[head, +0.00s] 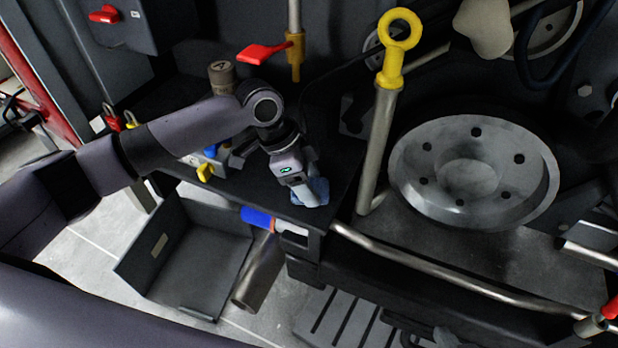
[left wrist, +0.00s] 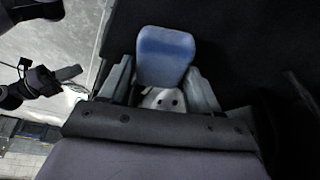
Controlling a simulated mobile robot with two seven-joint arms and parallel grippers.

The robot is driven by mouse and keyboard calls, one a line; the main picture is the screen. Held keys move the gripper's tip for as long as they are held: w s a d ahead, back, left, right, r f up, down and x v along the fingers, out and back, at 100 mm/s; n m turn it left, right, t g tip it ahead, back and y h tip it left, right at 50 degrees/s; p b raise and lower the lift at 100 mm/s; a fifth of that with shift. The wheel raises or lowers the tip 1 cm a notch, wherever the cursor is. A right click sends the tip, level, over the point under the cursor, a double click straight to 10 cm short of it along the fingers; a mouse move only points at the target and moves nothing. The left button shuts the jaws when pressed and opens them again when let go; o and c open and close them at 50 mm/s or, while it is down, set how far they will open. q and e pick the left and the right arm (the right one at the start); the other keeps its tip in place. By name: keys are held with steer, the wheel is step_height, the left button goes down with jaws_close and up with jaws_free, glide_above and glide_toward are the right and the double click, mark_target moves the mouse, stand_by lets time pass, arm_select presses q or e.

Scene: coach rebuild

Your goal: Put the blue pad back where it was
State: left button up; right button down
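The blue pad (left wrist: 165,55) is a small rounded block, held between the two fingers of my left gripper (left wrist: 160,80) in the left wrist view. Both fingers lie close against its sides. In the head view my left gripper (head: 308,190) points down at the dark ledge (head: 250,200), near its right front corner. The pad (head: 318,188) shows there only in part, pale blue around the fingertips. I cannot tell whether its underside touches the ledge. My right gripper is not in view.
Left of the gripper stand a brown-capped cylinder (head: 221,75) and a yellow knob (head: 205,172). A red-handled valve (head: 264,52) and a yellow-ringed lever (head: 389,80) rise behind and to the right. An open grey bin (head: 205,255) is below the ledge, beside a metal pipe (head: 259,275).

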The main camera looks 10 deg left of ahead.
arm_select(q)
steer(key=shift+o, duration=1.2)
steer(key=shift+r, duration=0.2)
steer(key=shift+v, duration=1.25)
steer(key=a, duration=0.4)
steer(key=s+a, duration=0.1)
steer(key=a, duration=0.3)
steer(key=s+a, duration=0.1)
steer(key=a, duration=0.3)
steer(key=shift+s+r, duration=0.15)
steer(key=shift+s, duration=0.1)
